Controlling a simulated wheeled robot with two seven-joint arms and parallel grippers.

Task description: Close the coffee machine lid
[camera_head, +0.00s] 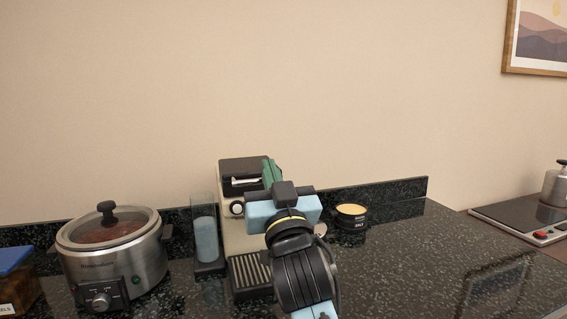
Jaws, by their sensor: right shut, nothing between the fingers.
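The coffee machine (232,236) stands on the dark counter left of centre, a cream body with a black top and a ridged drip tray at its front. Its lid (245,167) looks like the dark panel on top; I cannot tell for sure whether it is fully down. My right gripper (271,172) is in front of the machine's right side, with its green fingers shut and empty near the machine's upper right edge. Whether the fingertips touch it cannot be told. My right arm hides part of the machine's right side. My left gripper is not in view.
A slow cooker (118,248) stands at the left, with a blue-lidded container (17,285) at the far left. A clear canister (205,230) is beside the machine. A black tin (351,217) sits right of my gripper. The counter (430,262) at the right is clear.

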